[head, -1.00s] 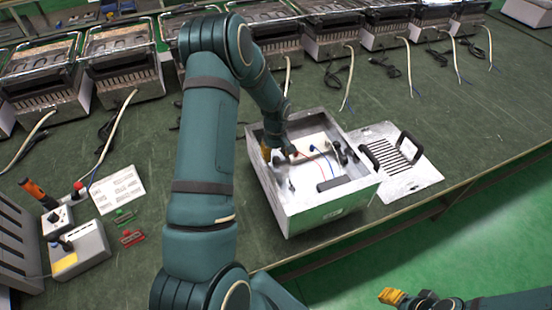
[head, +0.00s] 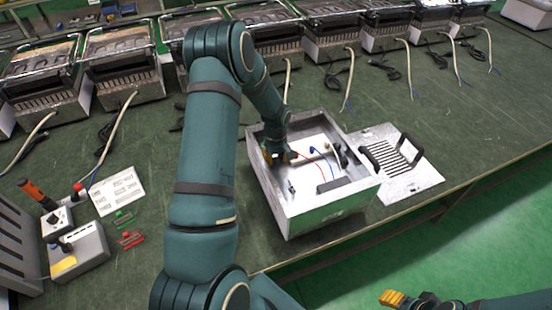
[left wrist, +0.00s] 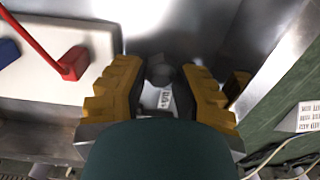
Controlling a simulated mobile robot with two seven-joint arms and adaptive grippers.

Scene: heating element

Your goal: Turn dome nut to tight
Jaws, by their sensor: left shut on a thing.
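The open metal housing (head: 335,208) of the heating element stands on the bench with its inside facing up. My left gripper (head: 279,157) reaches down inside it, near its far left corner. In the left wrist view, the yellow fingers of my left gripper (left wrist: 160,92) are closed around a small dark round piece (left wrist: 160,70), which looks like the dome nut. Its thread and seat are hidden. My right gripper (head: 393,298) shows only in part at the bottom right, away from the bench; its opening is unclear.
The housing wall (left wrist: 275,65) is close on the other side. A metal plate with black handles (head: 400,165) lies right of the housing. Several heaters stand behind. A tool station (head: 80,250) is at left.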

